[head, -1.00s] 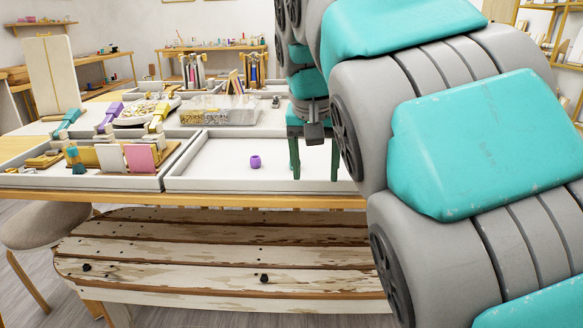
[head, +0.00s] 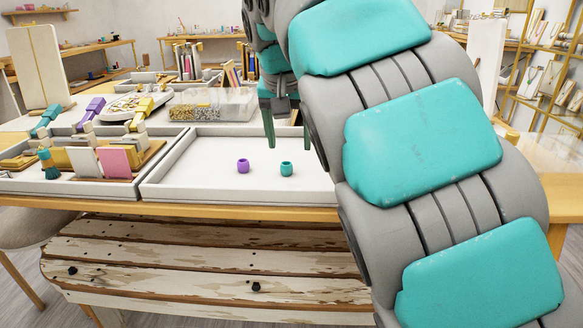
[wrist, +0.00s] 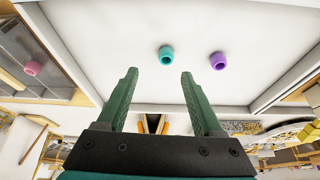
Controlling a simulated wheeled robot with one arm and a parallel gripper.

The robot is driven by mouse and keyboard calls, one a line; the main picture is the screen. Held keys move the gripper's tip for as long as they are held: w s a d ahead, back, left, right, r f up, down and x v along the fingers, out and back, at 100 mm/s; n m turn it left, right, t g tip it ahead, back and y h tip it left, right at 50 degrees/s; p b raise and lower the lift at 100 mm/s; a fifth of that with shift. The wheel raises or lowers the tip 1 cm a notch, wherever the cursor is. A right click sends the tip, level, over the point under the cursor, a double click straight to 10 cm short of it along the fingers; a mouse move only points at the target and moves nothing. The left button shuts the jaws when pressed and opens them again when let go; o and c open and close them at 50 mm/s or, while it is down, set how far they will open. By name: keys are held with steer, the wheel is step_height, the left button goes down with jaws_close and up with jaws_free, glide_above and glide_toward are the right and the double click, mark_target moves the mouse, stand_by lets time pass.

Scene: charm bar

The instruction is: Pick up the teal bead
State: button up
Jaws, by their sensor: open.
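The teal bead (head: 286,169) stands on the floor of the white tray (head: 215,186), just right of a purple bead (head: 243,166). In the wrist view the teal bead (wrist: 166,55) shows beyond the fingertips, between their lines and a little toward the right finger. The purple bead (wrist: 218,61) is to its right there. My gripper (wrist: 160,75) is open and empty. In the head view my gripper (head: 286,145) hangs over the tray behind the teal bead, apart from it; its right finger is partly hidden by my arm.
Tray walls surround the beads. Left is a tray with cards (head: 115,160) and brushes. A clear box of small beads (head: 212,104) stands behind. A pink bead (wrist: 32,68) lies in another compartment in the wrist view. The tray floor around the beads is otherwise clear.

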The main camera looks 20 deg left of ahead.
mark_target(286, 165)
steer(key=shift+a+f, duration=0.15)
steer(key=shift+f, duration=0.4)
steer(key=shift+a+f, duration=0.15)
steer(key=shift+f, duration=0.4)
steer(key=shift+a+p+x, duration=0.2)
steer(key=shift+p+x, duration=0.1)
steer(key=shift+x, duration=1.6)
steer(key=shift+w, duration=0.1)
jaws_close()
